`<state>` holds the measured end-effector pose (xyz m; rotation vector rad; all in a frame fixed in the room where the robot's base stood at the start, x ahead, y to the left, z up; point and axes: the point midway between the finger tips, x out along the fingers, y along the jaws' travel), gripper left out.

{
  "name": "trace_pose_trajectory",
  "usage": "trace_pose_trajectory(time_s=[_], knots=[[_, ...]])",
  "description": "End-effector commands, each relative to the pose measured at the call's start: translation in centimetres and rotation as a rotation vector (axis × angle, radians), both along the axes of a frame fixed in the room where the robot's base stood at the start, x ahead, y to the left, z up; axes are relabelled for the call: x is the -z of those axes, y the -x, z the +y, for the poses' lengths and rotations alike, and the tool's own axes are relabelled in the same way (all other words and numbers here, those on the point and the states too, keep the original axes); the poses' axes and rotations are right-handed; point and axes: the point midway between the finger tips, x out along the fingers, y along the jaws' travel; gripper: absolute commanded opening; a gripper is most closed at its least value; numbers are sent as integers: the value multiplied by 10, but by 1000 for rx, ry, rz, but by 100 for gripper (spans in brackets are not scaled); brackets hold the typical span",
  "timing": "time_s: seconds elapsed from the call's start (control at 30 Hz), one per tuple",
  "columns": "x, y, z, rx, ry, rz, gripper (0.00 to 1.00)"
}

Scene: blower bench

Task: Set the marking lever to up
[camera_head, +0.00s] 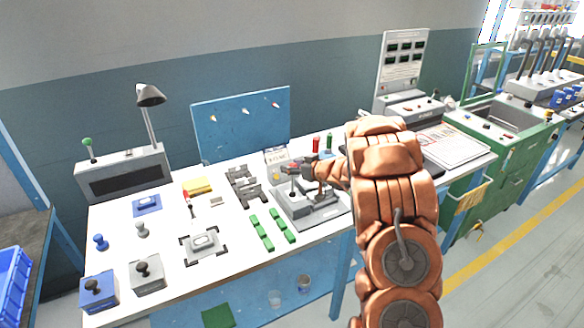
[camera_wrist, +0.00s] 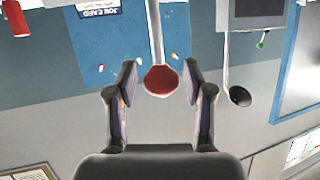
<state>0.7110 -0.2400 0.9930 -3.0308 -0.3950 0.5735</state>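A pale lever rod with a dark red knob (camera_wrist: 161,80) stands between the fingers of my gripper (camera_wrist: 160,82) in the wrist view. No label on it can be read. The fingers are open, one on each side of the knob, with visible gaps. In the head view my gripper (camera_head: 306,169) is above a grey lever unit (camera_head: 315,213) on the white bench. The red knob is hard to make out there, close to the gripper. My arm hides part of the bench to the right.
A dark-fronted box (camera_head: 125,174) with a green-knobbed lever (camera_head: 88,143) and a lamp (camera_head: 150,97) stand at the back left. Green blocks (camera_head: 262,233), a yellow block (camera_head: 199,186) and grey fixtures lie left of the lever unit. A blue board (camera_head: 240,122) stands behind.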

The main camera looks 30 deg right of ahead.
Motion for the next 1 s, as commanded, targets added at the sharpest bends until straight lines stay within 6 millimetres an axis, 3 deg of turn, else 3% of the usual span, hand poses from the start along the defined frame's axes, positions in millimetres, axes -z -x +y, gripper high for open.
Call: trace_pose_trajectory(time_s=[0.47, 1.0], knots=[[-2, 7, -1, -2, 0, 2, 58], [-33, 85, -24, 0, 2, 2, 58]])
